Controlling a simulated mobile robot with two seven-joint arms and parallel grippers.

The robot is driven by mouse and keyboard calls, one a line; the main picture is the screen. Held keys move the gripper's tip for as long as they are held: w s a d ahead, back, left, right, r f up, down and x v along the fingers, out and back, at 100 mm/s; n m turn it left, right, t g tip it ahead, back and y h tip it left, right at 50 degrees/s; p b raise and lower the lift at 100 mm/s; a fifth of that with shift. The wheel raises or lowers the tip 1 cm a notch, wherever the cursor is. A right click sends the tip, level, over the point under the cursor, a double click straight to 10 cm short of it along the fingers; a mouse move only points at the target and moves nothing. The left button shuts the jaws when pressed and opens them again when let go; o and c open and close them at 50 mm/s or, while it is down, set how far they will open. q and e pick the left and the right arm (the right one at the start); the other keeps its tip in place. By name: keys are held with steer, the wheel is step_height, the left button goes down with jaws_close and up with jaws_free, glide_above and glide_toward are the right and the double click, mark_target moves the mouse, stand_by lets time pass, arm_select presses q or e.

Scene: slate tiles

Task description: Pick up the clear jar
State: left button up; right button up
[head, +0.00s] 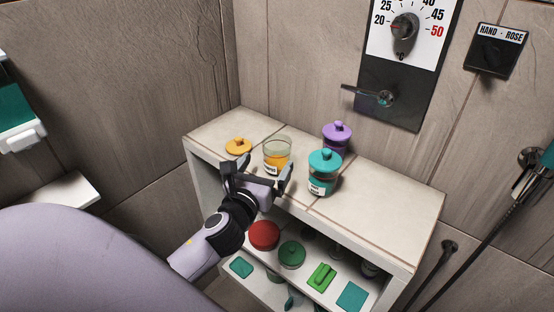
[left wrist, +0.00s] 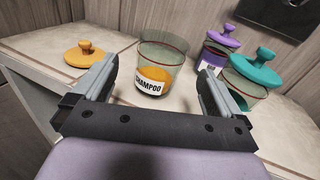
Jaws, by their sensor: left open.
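The clear jar (head: 277,154) stands upright and lidless on top of the tiled shelf unit. It holds some orange content and has a white label that reads SHAMPOO in the left wrist view (left wrist: 155,72). My left gripper (head: 260,174) is open in front of the jar. In the left wrist view the jar shows between the two fingers (left wrist: 153,88), beyond their tips, with no visible contact. An orange lid with a knob (head: 238,146) lies on the shelf top to the left of the jar. My right gripper is in neither view.
A teal-lidded jar (head: 323,173) and a purple-lidded jar (head: 336,138) stand close on the jar's right. The shelf top (head: 390,205) is clear further right. Lower shelves hold a red lid (head: 264,235), a green lid (head: 292,254) and other items. A wall panel with a lever (head: 380,97) is behind.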

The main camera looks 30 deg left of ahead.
mark_target(281, 142)
arm_select(q)
steer(key=shift+w+r+m, duration=0.2)
steer(key=shift+w+m, duration=0.2)
steer(key=shift+w, duration=0.2)
steer(key=shift+x, duration=3.1)
steer(key=shift+f, duration=0.2)
steer(key=c, duration=1.2)
